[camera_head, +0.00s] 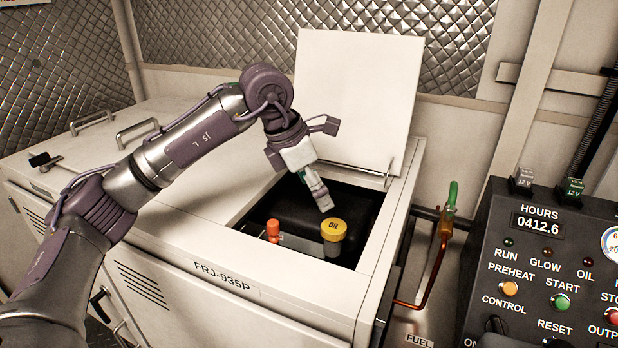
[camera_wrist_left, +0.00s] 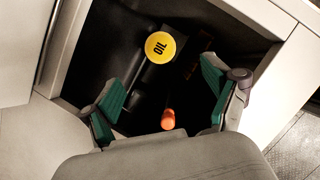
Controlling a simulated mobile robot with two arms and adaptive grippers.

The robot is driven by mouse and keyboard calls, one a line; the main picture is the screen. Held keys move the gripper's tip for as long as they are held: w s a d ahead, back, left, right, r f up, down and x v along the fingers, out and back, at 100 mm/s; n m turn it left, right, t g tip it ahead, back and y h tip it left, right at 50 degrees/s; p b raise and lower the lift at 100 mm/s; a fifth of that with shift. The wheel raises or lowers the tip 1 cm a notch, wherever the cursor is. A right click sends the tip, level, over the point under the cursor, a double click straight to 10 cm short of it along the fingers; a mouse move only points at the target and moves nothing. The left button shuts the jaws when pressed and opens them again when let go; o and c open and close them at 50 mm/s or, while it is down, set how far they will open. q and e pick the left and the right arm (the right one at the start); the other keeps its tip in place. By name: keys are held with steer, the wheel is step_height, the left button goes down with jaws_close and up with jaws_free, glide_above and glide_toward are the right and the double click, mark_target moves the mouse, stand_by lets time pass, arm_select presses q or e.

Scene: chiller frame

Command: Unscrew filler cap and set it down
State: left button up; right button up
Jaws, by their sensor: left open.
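The yellow filler cap (camera_head: 333,230), marked OIL, sits on its neck inside the open hatch of the white cabinet. It also shows in the left wrist view (camera_wrist_left: 160,47), above the space between the fingers. My left gripper (camera_head: 323,203) is just above and left of the cap in the head view, pointing down into the hatch. In the left wrist view its green-padded fingers (camera_wrist_left: 158,108) are wide apart with nothing between them at the tips that I can see gripped. My right gripper is not in view.
An orange-topped part (camera_head: 273,229) stands left of the cap in the hatch. The raised lid (camera_head: 357,95) stands behind the opening. The hatch rim (camera_head: 385,245) bounds the space. The cabinet top (camera_head: 190,208) left of the hatch has bare room. A control panel (camera_head: 545,270) stands at right.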

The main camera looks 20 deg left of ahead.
mark_target(334, 226)
arm_select(q)
steer(key=p+x, duration=0.1)
steer(key=x, duration=0.9)
steer(key=shift+f, duration=0.15)
steer(key=c, duration=1.2)
steer(key=o, duration=1)
steer(key=shift+o, duration=0.2)
steer(key=m, duration=0.2)
steer(key=m+g+h, duration=0.1)
steer(key=m, duration=0.1)
steer(key=shift+w+g, duration=0.15)
steer(key=shift+g, duration=0.15)
steer(key=m+g, duration=0.1)
steer(key=m, duration=0.4)
steer(key=shift+g+b, duration=0.3)
steer(key=shift+g, duration=0.1)
steer(key=shift+c, duration=0.3)
